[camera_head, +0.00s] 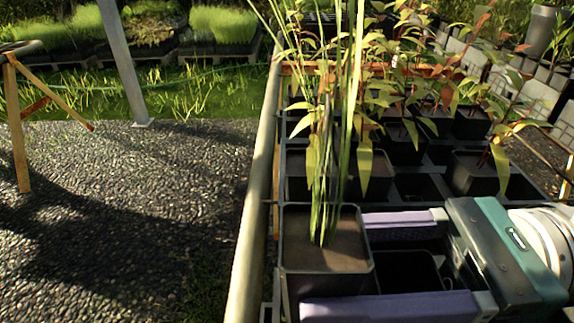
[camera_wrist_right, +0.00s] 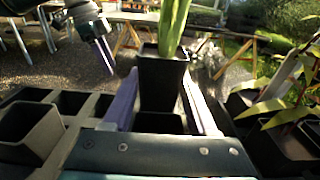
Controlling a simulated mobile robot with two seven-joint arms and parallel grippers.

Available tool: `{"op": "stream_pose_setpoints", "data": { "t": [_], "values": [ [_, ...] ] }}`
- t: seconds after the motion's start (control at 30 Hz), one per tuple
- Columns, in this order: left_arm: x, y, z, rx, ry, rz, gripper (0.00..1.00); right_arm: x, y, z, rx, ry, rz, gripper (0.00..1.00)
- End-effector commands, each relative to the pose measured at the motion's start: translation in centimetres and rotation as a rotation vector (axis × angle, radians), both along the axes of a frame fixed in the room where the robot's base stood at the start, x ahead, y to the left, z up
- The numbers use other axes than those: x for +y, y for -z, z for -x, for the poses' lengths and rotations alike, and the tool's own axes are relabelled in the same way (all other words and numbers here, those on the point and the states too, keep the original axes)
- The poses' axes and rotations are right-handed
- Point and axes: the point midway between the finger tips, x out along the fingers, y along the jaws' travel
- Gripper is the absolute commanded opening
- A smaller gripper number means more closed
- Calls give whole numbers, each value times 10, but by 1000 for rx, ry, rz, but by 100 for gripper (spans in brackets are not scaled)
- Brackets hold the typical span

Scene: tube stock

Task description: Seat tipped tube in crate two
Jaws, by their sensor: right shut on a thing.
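A square black tube (camera_head: 325,250) with tall green grass-like leaves stands upright at the near left of the crate (camera_head: 265,130). My right gripper (camera_head: 335,265) reaches in from the right, its two purple fingers on either side of the tube, shut on it. In the right wrist view the tube (camera_wrist_right: 162,80) sits between the fingertips, above or beyond an open cell (camera_wrist_right: 160,123). Whether its base touches the crate is hidden. What looks like my left gripper (camera_wrist_right: 105,55) shows at the upper left there; its opening cannot be told. I cannot tell which crate is number two.
Several black tubes with leafy reddish-green plants (camera_head: 400,130) fill the crate behind. An open cell (camera_head: 410,270) lies between my right fingers. A pale rail (camera_head: 262,150) runs along the left side. Gravel ground (camera_head: 130,210) and a wooden trestle (camera_head: 20,120) lie left.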

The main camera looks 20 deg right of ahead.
Motion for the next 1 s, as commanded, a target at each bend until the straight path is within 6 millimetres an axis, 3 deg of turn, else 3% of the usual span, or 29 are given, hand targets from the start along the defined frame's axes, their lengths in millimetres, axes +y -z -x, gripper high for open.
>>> {"op": "stream_pose_setpoints", "data": {
  "t": [0.37,0.4,0.7,1.0],
  "values": [
    [-1,5,0,0,-2,2,50,0,7,0,0,0,-1,0],
    [-1,5,0,0,-2,3,50,0,7,0,0,0,-1,60],
    [-3,5,0,1,-7,11,50,0,7,0,0,0,-1,93],
    [-3,5,0,0,-6,9,50,0,7,0,1,0,1,94]
  ]
}}
